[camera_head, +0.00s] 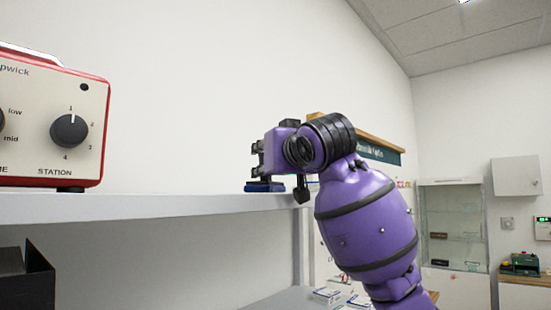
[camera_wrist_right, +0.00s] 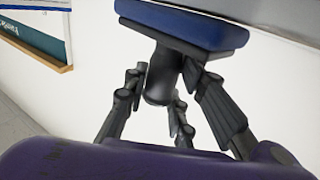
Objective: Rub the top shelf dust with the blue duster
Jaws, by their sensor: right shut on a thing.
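The blue duster (camera_head: 264,187) has a flat blue pad and, in the right wrist view (camera_wrist_right: 185,27), a dark handle. My right gripper (camera_head: 262,172) is shut on that handle; its dark fingers (camera_wrist_right: 162,80) stand around it. The pad is at the right end of the top shelf (camera_head: 150,207), level with its upper surface. I cannot tell whether it touches the shelf. No dust shows from this low angle; the shelf's upper surface is seen almost edge-on. My left gripper is not in view.
A red and cream radio-like box (camera_head: 50,120) with black knobs stands on the shelf's left part. The shelf between it and the duster looks clear. A black box (camera_head: 27,283) and small white packs (camera_head: 327,295) are lower down. A glass cabinet (camera_head: 455,225) stands far right.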

